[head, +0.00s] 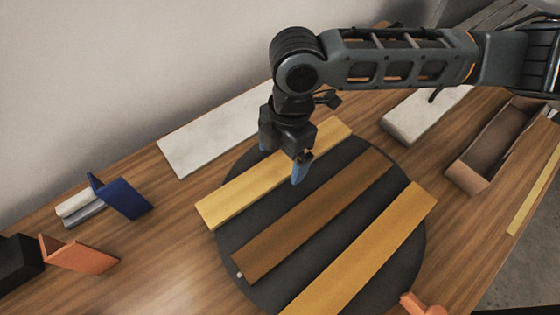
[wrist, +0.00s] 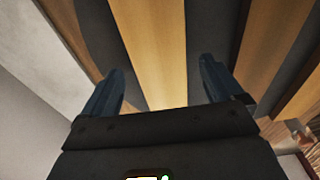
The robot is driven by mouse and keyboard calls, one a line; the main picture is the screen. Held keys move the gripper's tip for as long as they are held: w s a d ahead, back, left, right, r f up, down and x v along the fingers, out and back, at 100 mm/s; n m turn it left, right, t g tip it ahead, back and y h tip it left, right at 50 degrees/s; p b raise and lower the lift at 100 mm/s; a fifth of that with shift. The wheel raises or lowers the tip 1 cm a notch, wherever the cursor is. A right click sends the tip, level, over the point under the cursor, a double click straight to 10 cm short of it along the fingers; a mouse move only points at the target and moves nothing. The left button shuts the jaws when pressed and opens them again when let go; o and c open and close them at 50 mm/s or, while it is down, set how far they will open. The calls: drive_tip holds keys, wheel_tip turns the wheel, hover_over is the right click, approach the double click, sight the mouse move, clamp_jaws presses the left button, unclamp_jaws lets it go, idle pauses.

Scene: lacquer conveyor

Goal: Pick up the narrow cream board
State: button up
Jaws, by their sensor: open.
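The narrow cream board (head: 240,193), pale yellow, lies on a dark round disc (head: 238,240), the leftmost of three boards there. My gripper (head: 285,162) points down over this board, nearer its far end. One blue finger shows on the board's right side; the other is mostly hidden. In the wrist view my gripper (wrist: 160,82) is open, and a pale yellow board (wrist: 150,45) runs between its two blue fingers, with gaps on both sides. I cannot tell the exact height of the fingertips.
A brown board (head: 315,215) and a golden board (head: 365,250) lie beside it. A white slab (head: 210,135) lies behind, a pale block (head: 415,120) and a brown open box (head: 490,150) at right. A blue bracket (head: 122,198) and orange bracket (head: 80,255) stand left.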

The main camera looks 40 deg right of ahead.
drive_tip(key=shift+f, duration=0.45)
drive_tip(key=c, duration=1.3)
drive_tip(key=shift+r, duration=0.1)
